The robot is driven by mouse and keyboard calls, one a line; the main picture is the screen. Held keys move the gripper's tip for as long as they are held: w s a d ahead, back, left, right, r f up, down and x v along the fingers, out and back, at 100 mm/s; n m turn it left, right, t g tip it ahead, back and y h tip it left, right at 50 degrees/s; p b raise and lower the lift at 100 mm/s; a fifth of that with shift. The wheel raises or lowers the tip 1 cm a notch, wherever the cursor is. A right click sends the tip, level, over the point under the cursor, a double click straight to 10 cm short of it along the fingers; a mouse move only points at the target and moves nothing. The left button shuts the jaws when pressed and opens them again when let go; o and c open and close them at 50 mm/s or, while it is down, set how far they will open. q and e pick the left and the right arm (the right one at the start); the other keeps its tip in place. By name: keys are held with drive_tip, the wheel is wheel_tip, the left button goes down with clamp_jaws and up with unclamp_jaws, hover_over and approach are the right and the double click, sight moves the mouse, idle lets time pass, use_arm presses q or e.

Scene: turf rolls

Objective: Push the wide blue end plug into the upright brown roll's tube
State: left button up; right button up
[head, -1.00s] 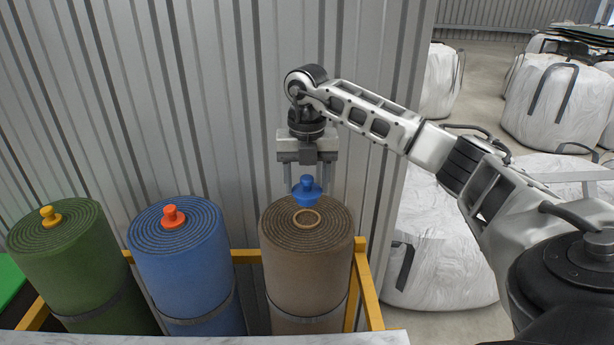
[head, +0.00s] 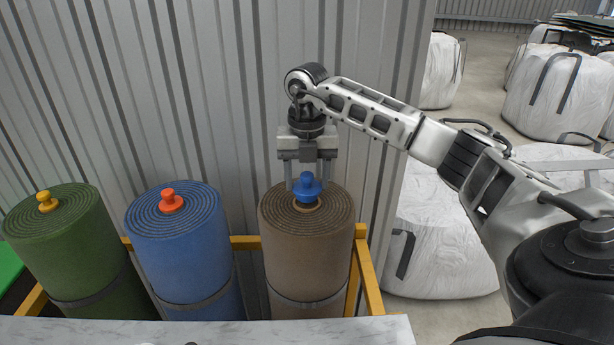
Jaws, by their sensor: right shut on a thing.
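The brown roll (head: 303,250) stands upright in the yellow-framed rack, with the pale rim of its tube (head: 297,208) showing at the centre of its top. My right gripper (head: 307,184) points down over the roll and is shut on the blue end plug (head: 307,186). The plug is upright, knob up, with its wide flange over the tube mouth and hiding most of it. Whether its lower part is inside the tube or just above it I cannot tell. My left gripper is not in view.
A blue roll (head: 184,255) with an orange plug (head: 171,200) and a green roll (head: 75,250) with a yellow plug (head: 47,201) stand to the left. A corrugated wall (head: 220,90) is close behind. The yellow rack (head: 367,275) borders the brown roll. White bags (head: 440,245) lie right.

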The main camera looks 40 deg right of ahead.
sight(308, 192)
use_arm(q)
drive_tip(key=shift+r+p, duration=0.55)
drive_tip(key=shift+p, duration=0.05)
idle(1.0)
